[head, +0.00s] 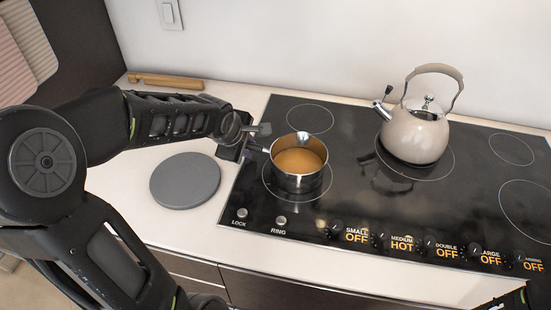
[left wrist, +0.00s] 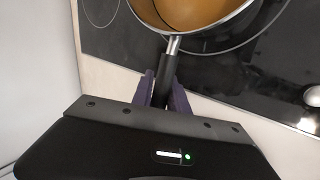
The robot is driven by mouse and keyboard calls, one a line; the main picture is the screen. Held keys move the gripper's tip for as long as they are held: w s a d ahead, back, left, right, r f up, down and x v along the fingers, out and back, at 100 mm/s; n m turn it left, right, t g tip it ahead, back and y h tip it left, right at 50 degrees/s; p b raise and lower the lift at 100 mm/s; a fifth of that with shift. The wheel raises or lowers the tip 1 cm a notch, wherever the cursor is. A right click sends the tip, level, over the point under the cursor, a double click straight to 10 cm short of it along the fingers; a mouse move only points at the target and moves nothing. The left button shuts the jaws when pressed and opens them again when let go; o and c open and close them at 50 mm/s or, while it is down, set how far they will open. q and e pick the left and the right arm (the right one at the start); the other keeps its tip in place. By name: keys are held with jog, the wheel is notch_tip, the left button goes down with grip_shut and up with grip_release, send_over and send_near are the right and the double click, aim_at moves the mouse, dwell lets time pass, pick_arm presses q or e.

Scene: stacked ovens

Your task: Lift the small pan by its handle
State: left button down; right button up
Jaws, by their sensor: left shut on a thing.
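The small pan (head: 298,163) is a silver saucepan with brown-orange liquid in it. It is at the left front burner ring of the black cooktop, and I cannot tell whether its base touches the glass. Its dark handle points left towards my left gripper (head: 256,139). In the left wrist view, my left gripper (left wrist: 167,88) is shut on the black handle (left wrist: 169,66), one finger on each side. The pan (left wrist: 190,14) shows there at the top, partly cut off. My right gripper is not in view; only a dark bit of my arm shows at the lower right corner.
A beige kettle (head: 415,132) stands on the back middle burner of the cooktop (head: 350,190). A round grey board (head: 185,180) lies on the white counter left of the cooktop. A wooden piece (head: 165,81) lies by the wall. Knobs and lit labels line the front edge.

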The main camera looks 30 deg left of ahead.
pick_arm(q)
jog(key=shift+w+r, duration=0.1)
jog(key=shift+r, duration=0.1)
notch_tip(320, 180, up, 10)
jog(key=shift+b, duration=0.3)
jog(key=shift+f, duration=0.25)
dwell(0.4)
